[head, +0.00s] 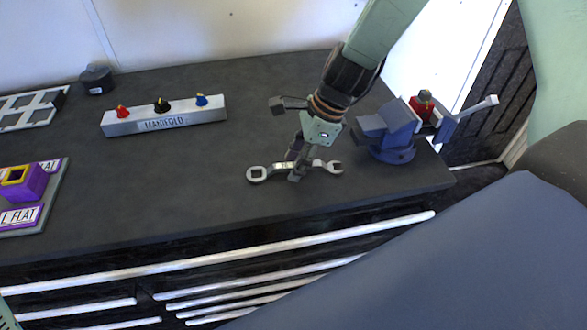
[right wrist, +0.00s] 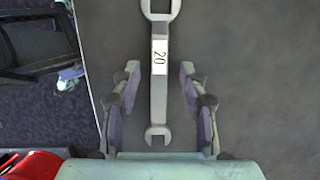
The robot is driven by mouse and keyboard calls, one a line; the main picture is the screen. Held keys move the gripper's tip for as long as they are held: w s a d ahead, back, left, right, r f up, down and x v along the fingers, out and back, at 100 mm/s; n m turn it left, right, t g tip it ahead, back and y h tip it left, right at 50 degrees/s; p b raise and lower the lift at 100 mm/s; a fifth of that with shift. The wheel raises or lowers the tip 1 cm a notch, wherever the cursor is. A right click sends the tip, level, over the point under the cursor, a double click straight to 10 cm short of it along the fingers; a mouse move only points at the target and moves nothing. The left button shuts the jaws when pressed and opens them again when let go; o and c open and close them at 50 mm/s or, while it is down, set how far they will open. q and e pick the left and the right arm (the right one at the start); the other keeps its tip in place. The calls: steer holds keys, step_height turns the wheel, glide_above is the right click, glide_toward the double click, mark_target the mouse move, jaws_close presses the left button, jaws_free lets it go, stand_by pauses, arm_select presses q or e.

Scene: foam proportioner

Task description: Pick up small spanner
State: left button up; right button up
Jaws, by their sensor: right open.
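A small grey spanner (head: 258,174) lies flat on the dark workbench top, near its front right part. In the right wrist view the spanner (right wrist: 159,85) runs lengthwise between the fingers and bears a white label reading 20. My right gripper (head: 296,168) is over the middle of the spanner in the head view, pointing down. Its fingers are open, one on each side of the spanner, with gaps to it in the right wrist view (right wrist: 158,85). Whether the fingertips touch the bench is unclear. My left gripper is not in view.
A blue vise (head: 390,135) stands right of my right gripper at the bench's end. A manifold block (head: 165,118) with red, black and blue knobs lies behind left. A purple block (head: 25,183) sits on a labelled plate at far left. The bench between is clear.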

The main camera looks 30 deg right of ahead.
steer(key=shift+d, duration=0.1)
steer(key=shift+s, duration=0.15)
steer(key=shift+w+f, duration=0.2)
steer(key=shift+f, duration=0.05)
steer(key=shift+c, duration=0.4)
steer(key=shift+s+r, duration=0.1)
steer(key=shift+s, duration=0.05)
steer(key=shift+c, duration=1.4)
jaws_close()
